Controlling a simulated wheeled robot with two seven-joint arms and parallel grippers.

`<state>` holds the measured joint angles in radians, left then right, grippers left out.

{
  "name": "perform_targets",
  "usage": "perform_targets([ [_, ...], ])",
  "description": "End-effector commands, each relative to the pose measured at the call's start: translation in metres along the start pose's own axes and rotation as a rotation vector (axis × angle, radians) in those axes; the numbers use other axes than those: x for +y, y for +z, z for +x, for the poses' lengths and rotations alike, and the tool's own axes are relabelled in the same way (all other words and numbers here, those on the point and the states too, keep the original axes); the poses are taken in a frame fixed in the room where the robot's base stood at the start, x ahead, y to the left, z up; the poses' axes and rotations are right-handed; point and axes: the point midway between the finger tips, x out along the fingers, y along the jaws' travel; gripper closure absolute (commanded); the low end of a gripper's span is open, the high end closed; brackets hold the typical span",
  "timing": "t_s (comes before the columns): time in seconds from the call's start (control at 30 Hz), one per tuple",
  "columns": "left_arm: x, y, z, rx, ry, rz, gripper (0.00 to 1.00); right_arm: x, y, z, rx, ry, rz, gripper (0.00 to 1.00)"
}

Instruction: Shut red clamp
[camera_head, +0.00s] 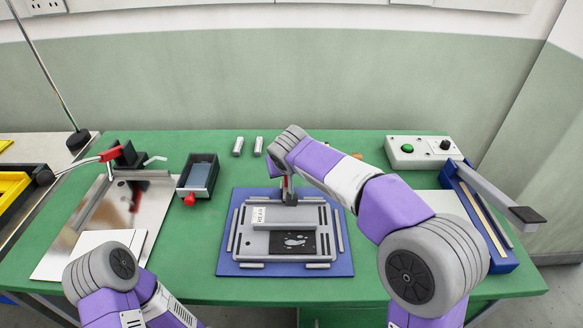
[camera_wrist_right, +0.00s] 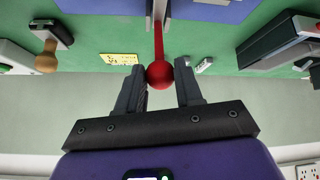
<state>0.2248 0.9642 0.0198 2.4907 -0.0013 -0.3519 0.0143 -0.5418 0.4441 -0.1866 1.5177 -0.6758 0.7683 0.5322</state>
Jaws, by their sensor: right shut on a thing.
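The red clamp shows in the right wrist view as a red ball knob (camera_wrist_right: 160,74) on a red handle (camera_wrist_right: 158,40) that runs away from me. In the head view the clamp (camera_head: 289,197) stands at the back edge of the grey fixture plate (camera_head: 247,243) on the blue base, partly hidden by my right arm. My right gripper (camera_wrist_right: 159,84) is shut on the red knob, with one finger on each side. It is mostly hidden behind my arm in the head view. My left arm is at the lower left, and its gripper is not visible.
A shiny plate (camera_head: 80,232) with another red-handled clamp (camera_head: 108,155) is at left. A dark box (camera_head: 198,176) with a red knob stands beside the blue base. A grey button box (camera_head: 415,152) and a blue lever device (camera_head: 478,215) are at right.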

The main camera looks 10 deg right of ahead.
Motion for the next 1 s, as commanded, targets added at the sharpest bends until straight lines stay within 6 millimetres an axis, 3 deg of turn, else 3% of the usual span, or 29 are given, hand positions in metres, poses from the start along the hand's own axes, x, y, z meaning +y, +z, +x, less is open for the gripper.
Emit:
perform_targets([
  [0.03, 0.0, 0.0, 0.001, 0.0, 0.0, 0.0, 0.57, -0.005, 0.009, 0.005, -0.026, -0.003, -0.006, 1.0],
  [0.23, 0.0, 0.0, 0.001, 0.0, 0.0, 0.0, 0.57, -0.005, 0.009, 0.005, -0.027, -0.003, -0.005, 1.0],
  [0.27, 0.0, 0.0, 0.001, 0.0, 0.0, 0.0, 0.57, -0.005, 0.009, 0.005, -0.027, -0.004, -0.005, 0.61],
  [0.4, 0.0, 0.0, 0.001, 0.0, 0.0, 0.0, 0.57, -0.004, 0.008, 0.004, -0.022, -0.003, -0.004, 0.4],
  [0.77, 0.001, 0.0, -0.001, 0.0, 0.0, 0.0, 0.57, -0.002, 0.004, -0.003, -0.012, -0.002, -0.002, 0.4],
  [1.0, 0.004, 0.001, -0.011, 0.0, 0.0, 0.0, 0.57, -0.002, 0.003, -0.043, -0.012, -0.003, -0.003, 0.4],
])
